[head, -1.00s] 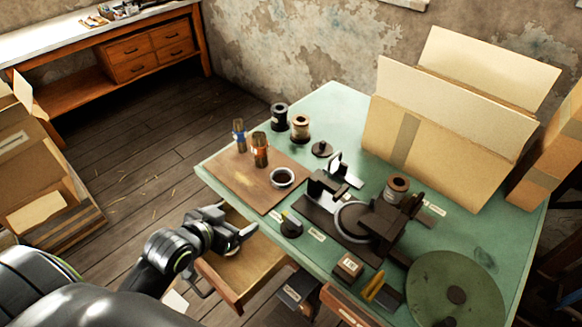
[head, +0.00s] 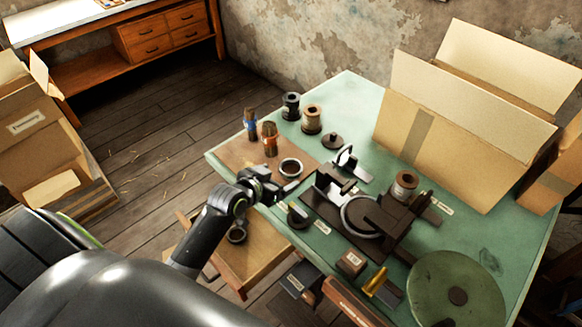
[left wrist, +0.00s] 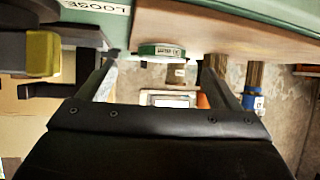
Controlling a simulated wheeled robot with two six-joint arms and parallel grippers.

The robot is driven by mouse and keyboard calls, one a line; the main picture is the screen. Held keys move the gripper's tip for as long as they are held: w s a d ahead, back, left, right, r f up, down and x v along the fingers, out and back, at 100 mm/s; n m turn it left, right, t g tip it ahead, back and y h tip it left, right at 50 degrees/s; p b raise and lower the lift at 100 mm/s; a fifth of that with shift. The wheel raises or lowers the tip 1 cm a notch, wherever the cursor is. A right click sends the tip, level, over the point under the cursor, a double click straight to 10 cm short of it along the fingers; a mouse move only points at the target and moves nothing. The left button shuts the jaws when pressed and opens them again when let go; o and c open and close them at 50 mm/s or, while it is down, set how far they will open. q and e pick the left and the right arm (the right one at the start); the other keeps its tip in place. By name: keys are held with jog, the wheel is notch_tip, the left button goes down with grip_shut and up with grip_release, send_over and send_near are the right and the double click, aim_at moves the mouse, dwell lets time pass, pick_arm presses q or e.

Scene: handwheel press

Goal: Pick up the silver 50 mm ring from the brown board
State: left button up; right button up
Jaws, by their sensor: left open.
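The silver ring (head: 291,175) lies flat on the brown board (head: 236,152), near its right side. My left gripper (head: 276,187) is open just in front of the ring, at the board's near edge. In the left wrist view, the picture is upside down, and a round piece with a green labelled side (left wrist: 160,51), apparently the ring, sits against the board (left wrist: 225,32) between the two spread fingers. The fingers appear apart from it. Nothing is held. My right gripper is not in view.
Blue-banded (head: 251,124) and orange-banded (head: 270,139) brown cylinders stand on the board behind the ring. The dark press (head: 345,215) is to the right. An open drawer (head: 262,262) juts out below my left arm. Large cardboard boxes (head: 440,140) stand at the back right.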

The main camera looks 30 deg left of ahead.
aim_at(285, 174)
pick_arm(q)
jog(key=shift+w+f+p, duration=0.1)
jog(key=shift+w+p, duration=0.2)
jog(key=shift+w, duration=0.4)
jog(key=x, duration=0.3)
jog(key=shift+w+p, duration=0.1)
jog(key=shift+p, duration=0.3)
jog(key=shift+w+f, duration=0.15)
jog(key=shift+w, duration=0.35)
jog(key=c, duration=1)
jog(key=shift+c, duration=0.2)
